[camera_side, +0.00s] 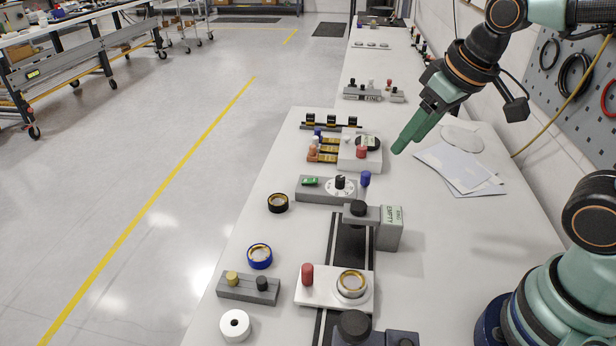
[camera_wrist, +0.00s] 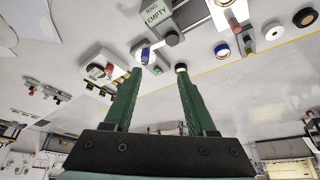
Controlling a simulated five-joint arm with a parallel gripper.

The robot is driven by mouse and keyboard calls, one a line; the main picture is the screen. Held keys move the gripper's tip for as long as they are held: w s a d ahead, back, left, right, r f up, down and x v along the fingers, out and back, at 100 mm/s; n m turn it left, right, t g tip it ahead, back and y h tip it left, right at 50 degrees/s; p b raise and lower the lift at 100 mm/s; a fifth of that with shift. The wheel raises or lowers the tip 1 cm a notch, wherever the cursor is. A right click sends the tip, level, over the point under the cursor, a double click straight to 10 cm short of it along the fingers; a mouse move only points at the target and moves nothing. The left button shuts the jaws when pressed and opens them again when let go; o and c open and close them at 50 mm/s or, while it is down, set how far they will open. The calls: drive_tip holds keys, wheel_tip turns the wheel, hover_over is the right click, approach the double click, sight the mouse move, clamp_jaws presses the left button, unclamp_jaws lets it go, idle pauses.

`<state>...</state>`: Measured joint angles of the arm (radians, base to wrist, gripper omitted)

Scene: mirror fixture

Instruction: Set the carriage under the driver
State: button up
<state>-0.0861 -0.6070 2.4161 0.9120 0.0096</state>
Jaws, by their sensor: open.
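The carriage appears to be a white plate (camera_side: 315,297) with a red knob (camera_side: 307,274) and a brass-lined ring (camera_side: 351,283), sitting across a dark rail near the front. A grey block with a black knob and a label reading EMPTY (camera_side: 388,228) overhangs the rail farther back; it may be the driver, though I cannot tell for sure. The block also shows at the top of the wrist view (camera_wrist: 160,12), with the carriage (camera_wrist: 220,17) to its right. My gripper (camera_side: 400,148) is open and empty, raised above the table behind both; its fingers are spread in the wrist view (camera_wrist: 157,70).
A grey box with a dial (camera_side: 325,190) and a blue peg (camera_side: 365,178) stand behind the rail. Loose rings, black (camera_side: 278,203) and blue (camera_side: 260,256), and a white roll (camera_side: 235,325) lie left. Papers (camera_side: 460,168) lie right. Another black-knobbed block (camera_side: 355,326) stands at the rail's front.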

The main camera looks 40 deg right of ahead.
drive_tip(key=w+a+f+n+g, duration=0.3)
drive_tip(key=a+f, duration=0.1)
drive_tip(key=a, duration=0.6)
drive_tip(key=n+g, duration=0.2)
approach(307, 267)
wheel_tip(307, 267, down, 11)
drive_tip(key=shift+s+a+f, duration=0.1)
drive_tip(key=shift+a, duration=0.05)
clamp_jaws()
idle(0.9)
